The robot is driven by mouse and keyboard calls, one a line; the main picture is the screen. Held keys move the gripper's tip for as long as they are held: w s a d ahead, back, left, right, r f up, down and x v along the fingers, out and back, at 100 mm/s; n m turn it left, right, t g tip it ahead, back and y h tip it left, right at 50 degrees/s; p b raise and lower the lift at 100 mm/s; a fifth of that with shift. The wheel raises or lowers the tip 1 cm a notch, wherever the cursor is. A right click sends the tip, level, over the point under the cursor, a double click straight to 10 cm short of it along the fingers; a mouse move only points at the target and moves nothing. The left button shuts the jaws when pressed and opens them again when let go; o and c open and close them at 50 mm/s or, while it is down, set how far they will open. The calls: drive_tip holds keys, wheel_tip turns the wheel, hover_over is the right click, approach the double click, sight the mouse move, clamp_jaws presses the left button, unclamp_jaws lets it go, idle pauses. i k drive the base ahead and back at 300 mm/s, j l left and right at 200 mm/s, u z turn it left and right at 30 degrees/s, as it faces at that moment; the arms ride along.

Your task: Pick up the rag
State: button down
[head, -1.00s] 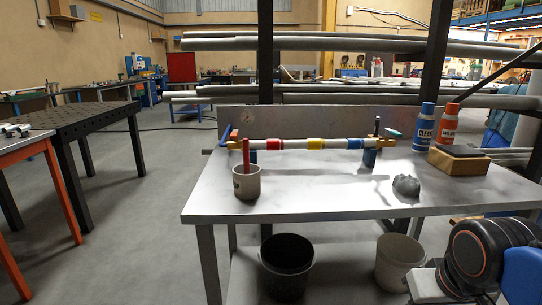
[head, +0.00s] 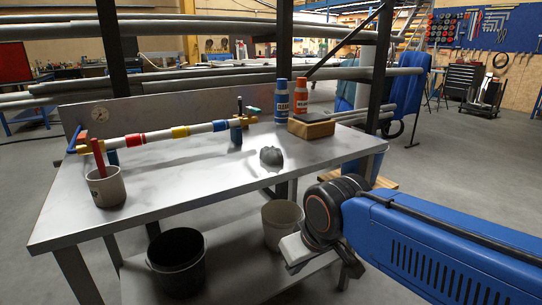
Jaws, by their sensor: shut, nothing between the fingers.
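The rag (head: 271,156) is a small crumpled dark grey lump on the light metal bench top (head: 185,187), right of the middle. It lies in front of the wooden block and is clear of it. My gripper (head: 318,262) is at the lower right, at the end of my blue arm, in front of the bench and lower in the picture than the rag. It is apart from the rag, shut and empty. Its fingertips are small and partly hidden by the wrist.
A grey cup (head: 106,188) with a red stick stands at the bench's left. A striped pipe (head: 160,135) runs along the back. A blue bottle (head: 281,101) and an orange bottle (head: 300,97) stand behind a wooden block (head: 311,127). A black bucket (head: 176,262) and pale bucket (head: 281,222) sit below.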

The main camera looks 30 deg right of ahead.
sight(272, 156)
drive_tip(key=i+l+z, duration=0.25)
drive_tip(key=l, duration=0.25)
drive_tip(key=i+l+z, duration=0.2)
drive_tip(key=l, duration=0.3)
drive_tip(key=i+l+z, duration=0.25)
drive_tip(key=l, duration=0.2)
drive_tip(key=i+l+z, duration=0.2)
drive_tip(key=l, duration=0.25)
drive_tip(key=u, duration=1.55)
drive_tip(key=k+j, duration=0.05)
